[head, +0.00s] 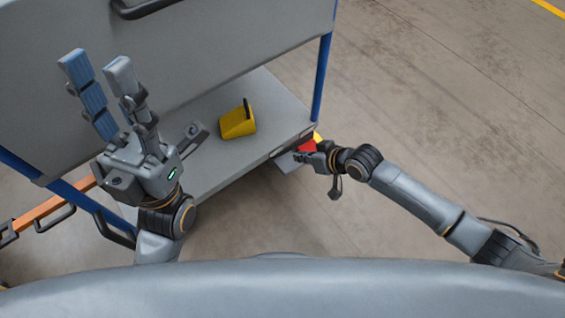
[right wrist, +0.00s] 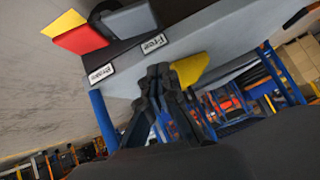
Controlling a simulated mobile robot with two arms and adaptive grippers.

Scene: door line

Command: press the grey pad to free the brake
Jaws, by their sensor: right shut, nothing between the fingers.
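The grey pad (right wrist: 133,20) shows in the right wrist view beside a red pad (right wrist: 78,34) with a yellow edge. A label reading "Free" (right wrist: 153,43) lies by the grey pad, and a "Brake" label (right wrist: 102,74) by the red one. In the head view, the grey pad (head: 287,165) is partly hidden at the cart's lower corner, next to the red pad (head: 307,146). My right gripper (head: 301,157) is shut and empty, close to the pads; its fingertips (right wrist: 159,72) appear just below the "Free" label. Contact cannot be told. My left gripper (head: 95,62) is open and empty, raised before the cart.
The grey cart (head: 270,95) has blue posts (head: 321,75) and a low shelf bearing a yellow wedge (head: 238,121). An orange bar (head: 55,205) lies at the left. The concrete floor (head: 440,100) to the right is clear.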

